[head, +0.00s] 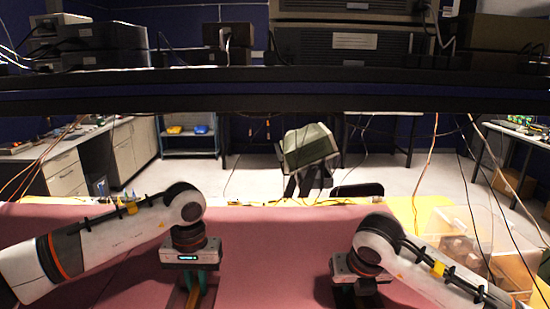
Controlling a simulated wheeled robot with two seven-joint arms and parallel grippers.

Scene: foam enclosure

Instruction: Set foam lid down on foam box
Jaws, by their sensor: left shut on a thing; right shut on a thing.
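Pink foam (268,245) fills the lower part of the head view, below and between my grippers. I cannot tell which part of it is the foam lid and which the foam box, as the colours merge and the picture cuts off the near side. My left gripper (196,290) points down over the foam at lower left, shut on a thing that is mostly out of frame. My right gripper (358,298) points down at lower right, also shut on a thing. Its fingertips are hidden at the bottom edge.
A clear plastic bin (470,240) with dark contents stands at the right, near my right arm. A dark shelf beam (270,92) with electronic equipment crosses above. Thin cables hang at the right. A narrow cluttered strip runs behind the foam, with a chair (307,148) beyond.

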